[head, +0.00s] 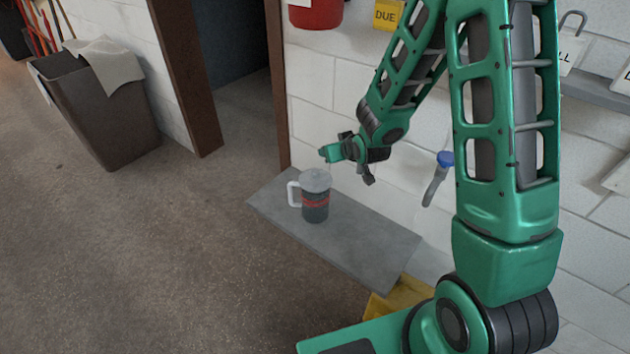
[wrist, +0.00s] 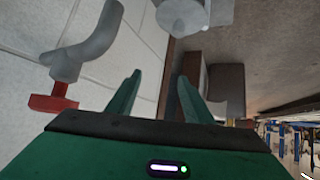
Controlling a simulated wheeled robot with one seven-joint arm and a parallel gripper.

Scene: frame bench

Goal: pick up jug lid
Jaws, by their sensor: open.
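The jug lid (head: 316,180) is a light grey round cover. It sits on top of a dark grey jug (head: 315,207) with red markings and a pale handle on its left. The jug stands upright on a grey ledge (head: 375,250). In the wrist view the pale lid (wrist: 183,14) shows at the top edge, partly cut off. My gripper (head: 344,164) is above and slightly right of the lid, apart from it. In the wrist view the two green fingers of my gripper (wrist: 159,88) are spread with nothing between them.
A white block wall (head: 330,130) rises behind the ledge. A blue-topped grey fitting (head: 436,178) is on it, right of my gripper. A grey bent pipe (wrist: 85,50) with a red part is at left in the wrist view. A brown bin (head: 105,115) stands far left.

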